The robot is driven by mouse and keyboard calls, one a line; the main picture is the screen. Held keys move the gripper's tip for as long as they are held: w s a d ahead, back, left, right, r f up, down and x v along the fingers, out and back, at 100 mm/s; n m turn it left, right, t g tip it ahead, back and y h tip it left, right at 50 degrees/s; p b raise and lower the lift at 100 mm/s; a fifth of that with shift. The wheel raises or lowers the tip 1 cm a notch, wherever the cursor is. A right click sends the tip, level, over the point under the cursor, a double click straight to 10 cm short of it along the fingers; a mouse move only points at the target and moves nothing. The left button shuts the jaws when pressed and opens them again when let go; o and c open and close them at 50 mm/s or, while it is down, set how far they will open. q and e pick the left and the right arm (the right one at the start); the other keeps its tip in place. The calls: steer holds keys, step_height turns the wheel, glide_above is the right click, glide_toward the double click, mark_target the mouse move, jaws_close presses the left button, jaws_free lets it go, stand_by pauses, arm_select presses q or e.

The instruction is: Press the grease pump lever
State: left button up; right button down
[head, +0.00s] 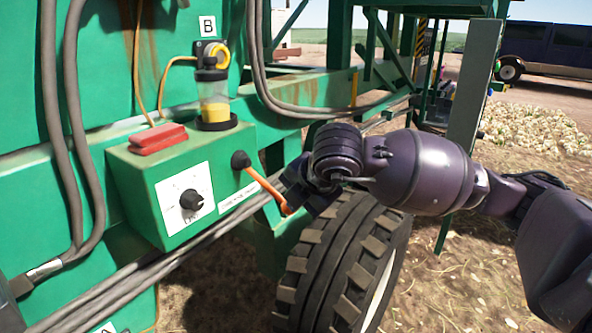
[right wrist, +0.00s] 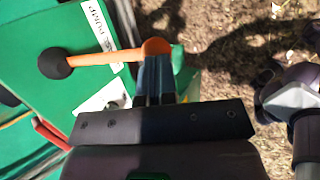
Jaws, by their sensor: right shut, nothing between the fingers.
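The grease pump lever (head: 263,186) is an orange rod that sticks out from a black round boot (head: 240,160) on the right side of a green box (head: 165,190). It slopes down to the right. In the right wrist view the lever (right wrist: 105,55) ends in an orange knob (right wrist: 155,46). My right gripper (head: 292,190) comes in from the right, shut and empty. In the wrist view its closed fingertips (right wrist: 156,62) are right at the knob and overlap its lower edge; I cannot tell whether they touch. My left gripper is not in view.
The box has a black dial (head: 191,200) and a red block (head: 158,138) on top. Grey cables (head: 75,150) run along the machine. A large tire (head: 340,262) is just below my right gripper.

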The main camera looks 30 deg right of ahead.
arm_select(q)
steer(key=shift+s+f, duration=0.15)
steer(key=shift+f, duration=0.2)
arm_select(e)
steer(key=shift+f, duration=0.75)
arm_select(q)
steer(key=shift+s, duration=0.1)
